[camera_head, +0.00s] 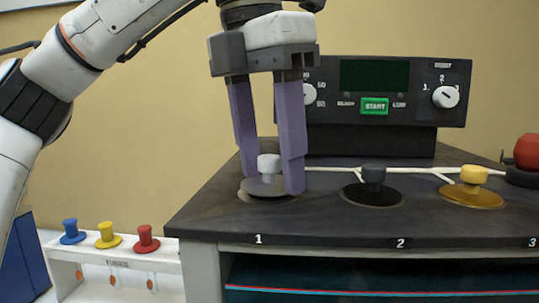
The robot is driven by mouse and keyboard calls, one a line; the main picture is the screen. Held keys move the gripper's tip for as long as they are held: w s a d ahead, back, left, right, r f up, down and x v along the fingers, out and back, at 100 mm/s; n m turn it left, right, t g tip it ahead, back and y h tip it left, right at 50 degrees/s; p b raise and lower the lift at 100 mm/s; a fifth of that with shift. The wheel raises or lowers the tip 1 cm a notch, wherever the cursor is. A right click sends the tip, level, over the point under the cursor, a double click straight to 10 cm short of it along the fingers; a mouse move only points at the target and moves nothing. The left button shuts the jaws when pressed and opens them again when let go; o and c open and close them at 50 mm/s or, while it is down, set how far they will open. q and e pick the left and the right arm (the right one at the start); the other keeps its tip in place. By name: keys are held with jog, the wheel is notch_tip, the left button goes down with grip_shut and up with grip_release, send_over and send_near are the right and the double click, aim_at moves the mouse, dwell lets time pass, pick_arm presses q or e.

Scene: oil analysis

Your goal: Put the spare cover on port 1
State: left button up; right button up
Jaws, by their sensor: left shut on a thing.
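My left gripper (270,178) points down over port 1, at the left of the dark machine top. Its purple fingers are shut on the knob of a grey cover (268,172). The cover's disc is at the port 1 opening; whether it is fully seated or slightly above cannot be told. The label 1 (259,239) is on the front edge below it. Port 2 carries a dark cover (373,185), and a yellow cover (473,187) is on the port at the right, near label 3. My right gripper is not in view.
A control panel (388,92) with a green START button and knobs stands behind the ports. A white rack (100,262) at the lower left holds blue, yellow and red caps. A red round object (527,151) is at the right edge.

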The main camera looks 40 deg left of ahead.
pick_arm(q)
jog(key=shift+f, duration=0.25)
jog(key=o, duration=1.2)
jog(key=shift+c, duration=0.2)
notch_tip(320, 180, up, 10)
jog(key=s, duration=0.1)
jog(key=shift+s+a, duration=0.15)
jog(key=shift+s, duration=0.1)
